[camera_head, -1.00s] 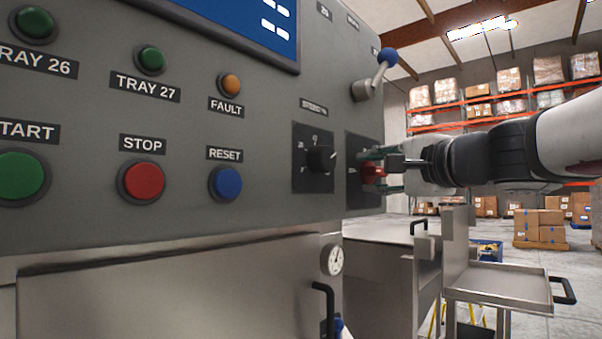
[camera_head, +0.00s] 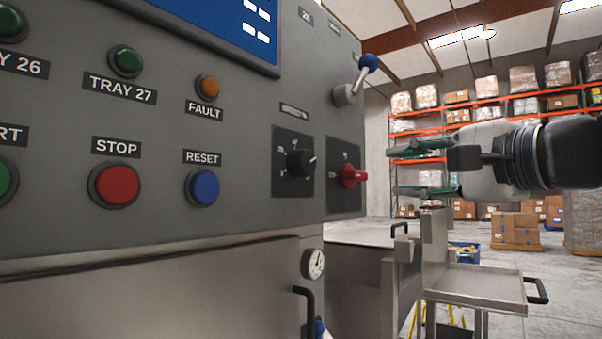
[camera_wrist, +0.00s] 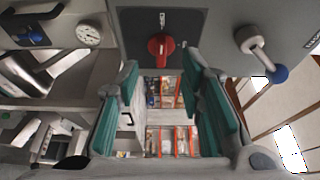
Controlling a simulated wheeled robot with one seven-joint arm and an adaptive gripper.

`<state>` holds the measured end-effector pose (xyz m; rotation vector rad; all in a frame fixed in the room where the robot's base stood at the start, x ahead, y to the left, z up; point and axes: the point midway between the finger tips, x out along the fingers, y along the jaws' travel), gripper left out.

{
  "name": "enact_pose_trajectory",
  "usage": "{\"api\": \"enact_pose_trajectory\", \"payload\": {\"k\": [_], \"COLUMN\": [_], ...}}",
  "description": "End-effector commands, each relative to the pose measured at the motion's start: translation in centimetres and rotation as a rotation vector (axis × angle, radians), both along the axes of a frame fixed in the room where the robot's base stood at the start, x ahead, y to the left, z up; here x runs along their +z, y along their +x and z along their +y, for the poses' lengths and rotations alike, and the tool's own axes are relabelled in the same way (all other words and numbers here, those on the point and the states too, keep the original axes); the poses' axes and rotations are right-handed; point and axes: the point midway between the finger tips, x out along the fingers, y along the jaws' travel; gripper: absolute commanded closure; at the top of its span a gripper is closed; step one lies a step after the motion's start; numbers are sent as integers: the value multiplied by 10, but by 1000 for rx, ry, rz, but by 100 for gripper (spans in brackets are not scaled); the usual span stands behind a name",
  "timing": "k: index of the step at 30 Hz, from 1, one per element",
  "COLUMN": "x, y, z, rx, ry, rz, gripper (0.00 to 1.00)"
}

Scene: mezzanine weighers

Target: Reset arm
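My gripper (camera_head: 405,168) is to the right of the grey control panel (camera_head: 240,150) in the head view, with its green-padded fingers spread and nothing between them. A red rotary knob (camera_head: 351,176) on a dark plate lies left of the fingertips, clear of them. In the wrist view the red knob (camera_wrist: 160,48) shows beyond the open fingers (camera_wrist: 162,95), with a visible gap.
A black knob (camera_head: 300,163), a blue RESET button (camera_head: 202,187) and a red STOP button (camera_head: 116,184) are on the panel. A lever with a blue ball (camera_head: 367,64) sticks out above the red knob. A metal tray stand (camera_head: 478,284) is below right.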

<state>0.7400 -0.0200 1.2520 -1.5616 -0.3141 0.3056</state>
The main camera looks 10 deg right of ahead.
Motion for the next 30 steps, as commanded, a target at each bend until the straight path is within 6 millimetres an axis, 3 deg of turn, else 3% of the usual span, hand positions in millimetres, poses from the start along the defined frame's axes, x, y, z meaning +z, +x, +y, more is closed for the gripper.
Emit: {"api": "enact_pose_trajectory", "payload": {"k": [13,17,20,23,27,30], "x": [0,-14,-45,-91,-163,-215], "y": [0,-4,-16,-36,-76,-111], "z": [0,12,35,62,90,99], "rx": [1,33,104,208,367,480], "ry": [-1,-46,-142,-285,-504,-664], "rz": [1,26,80,162,294,395], "gripper": [65,65,65,65,65,65]}}
